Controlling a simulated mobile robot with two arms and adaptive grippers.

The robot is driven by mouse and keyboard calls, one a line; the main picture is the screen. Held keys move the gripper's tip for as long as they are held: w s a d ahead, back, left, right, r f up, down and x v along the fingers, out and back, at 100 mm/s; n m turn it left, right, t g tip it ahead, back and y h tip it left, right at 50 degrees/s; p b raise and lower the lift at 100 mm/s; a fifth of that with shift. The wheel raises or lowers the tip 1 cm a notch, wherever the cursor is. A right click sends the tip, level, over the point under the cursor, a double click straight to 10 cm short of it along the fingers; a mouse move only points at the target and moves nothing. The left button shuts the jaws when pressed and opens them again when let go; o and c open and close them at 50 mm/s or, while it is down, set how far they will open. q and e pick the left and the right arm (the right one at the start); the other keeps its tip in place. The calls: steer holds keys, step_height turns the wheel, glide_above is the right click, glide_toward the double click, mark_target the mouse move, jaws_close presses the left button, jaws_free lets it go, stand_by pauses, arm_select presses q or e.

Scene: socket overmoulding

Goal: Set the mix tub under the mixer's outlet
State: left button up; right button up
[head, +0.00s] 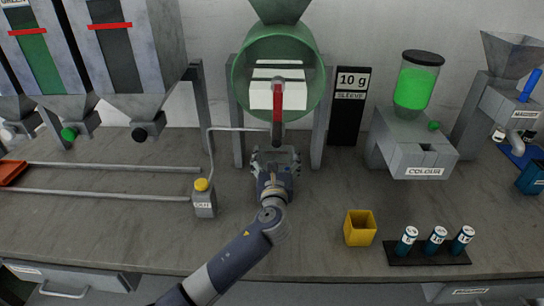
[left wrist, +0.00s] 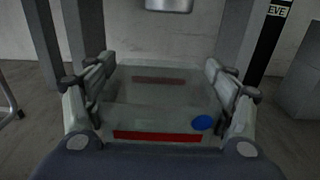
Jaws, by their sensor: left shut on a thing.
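The green drum mixer (head: 278,75) stands between two grey posts at the back of the bench, with a red handle (head: 278,105) at its front. My left gripper (head: 276,162) is below the drum, between the posts. It is shut on a clear grey tub, which I take to be the mix tub; in the left wrist view the tub (left wrist: 160,96) sits between both fingers, with a red band and a blue spot. In the head view the gripper largely hides the tub. A metal part (left wrist: 169,5) shows above and beyond it. I cannot tell the tub's exact alignment with the outlet.
A small box with a yellow button (head: 201,185) stands left of the gripper, its pipe running towards the mixer. A yellow cup (head: 360,228) and a black rack (head: 428,252) of several vials are at the front right. The colour dispenser (head: 414,150) stands behind them.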

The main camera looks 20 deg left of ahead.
arm_select(q)
steer(key=shift+s+r, duration=0.1)
steer(key=shift+s, duration=0.05)
steer(key=o, duration=1.5)
steer(key=shift+w+d, duration=0.15)
steer(key=shift+w, duration=0.05)
steer(key=shift+s, duration=0.1)
steer(key=v, duration=1.2)
arm_select(e)
steer(key=s, duration=0.1)
steer(key=s+d, duration=0.1)
steer(key=shift+s+d, duration=0.3)
steer(key=shift+s, duration=0.1)
